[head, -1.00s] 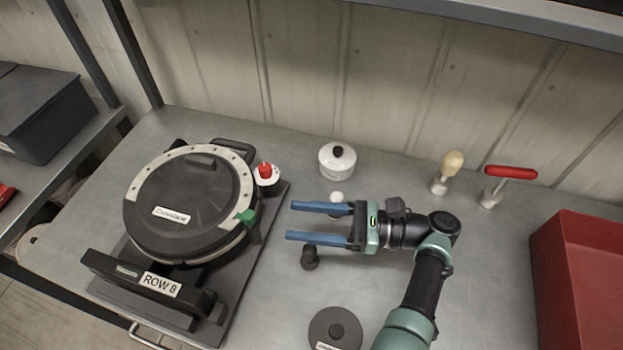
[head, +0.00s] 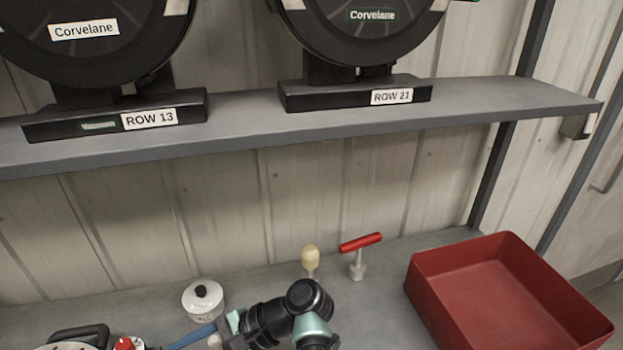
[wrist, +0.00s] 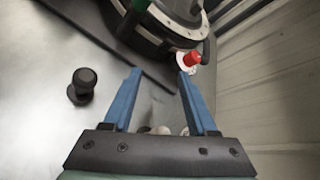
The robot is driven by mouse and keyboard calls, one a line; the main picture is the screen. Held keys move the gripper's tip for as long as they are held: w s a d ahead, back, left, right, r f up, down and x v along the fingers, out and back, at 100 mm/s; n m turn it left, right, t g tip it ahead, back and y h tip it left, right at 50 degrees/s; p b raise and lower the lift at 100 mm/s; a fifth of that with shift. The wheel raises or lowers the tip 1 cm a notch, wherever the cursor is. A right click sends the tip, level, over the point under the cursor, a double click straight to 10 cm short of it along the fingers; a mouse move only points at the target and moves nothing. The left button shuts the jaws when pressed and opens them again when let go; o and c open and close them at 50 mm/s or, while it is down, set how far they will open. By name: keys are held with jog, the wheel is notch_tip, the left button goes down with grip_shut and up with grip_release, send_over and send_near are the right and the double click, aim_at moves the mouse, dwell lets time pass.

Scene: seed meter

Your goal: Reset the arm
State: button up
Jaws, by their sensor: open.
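My gripper (wrist: 158,88) is open in the wrist view, its two blue fingers spread with nothing held between them. Past the fingertips are a red-capped white item (wrist: 190,60) and the edge of the round dark seed meter (wrist: 150,22). In the head view my arm's wrist shows at the bottom. One blue finger is partly visible there, and the fingertips are cut off or hidden.
A white lidded pot (head: 203,300), a cream-knobbed tool (head: 310,260) and a red T-handled tool (head: 360,245) stand at the bench's back. A red bin (head: 500,290) is at right. The shelf (head: 240,120) above bears ROW 13 and ROW 21 meters. A black knob (wrist: 82,85) stands left of my fingers.

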jog(key=w+n+t, duration=0.1)
jog(key=w+d+r+n+t+h, duration=0.1)
jog(key=w+t, duration=0.1)
jog(key=w+d+r+t+h, duration=0.1)
jog(key=w+t, duration=0.1)
jog(key=shift+w+r+n, duration=0.15)
jog(key=shift+w+n, duration=0.05)
jog(key=shift+n, duration=0.2)
jog(key=w+d+r+n+t+h, duration=0.25)
jog(key=d+r+t, duration=0.25)
jog(key=r, duration=0.3)
jog(key=w+d+r+n+t+h, duration=0.2)
jog(key=w+d+r+t+h, duration=0.1)
jog(key=w+d+r+t, duration=0.25)
jog(key=s+d+r+t+h, duration=0.4)
jog(key=d+r, duration=0.3)
jog(key=r, duration=0.5)
jog(key=s+r+t, duration=0.5)
jog(key=s+r, duration=0.2)
jog(key=r, duration=0.6)
jog(key=s+r+t, duration=0.5)
jog(key=s+r, duration=0.2)
jog(key=r, duration=0.7)
jog(key=shift+s+d+n+t+h, duration=0.2)
jog(key=shift+d+n+t+h, duration=0.15)
jog(key=shift+d+n, duration=0.1)
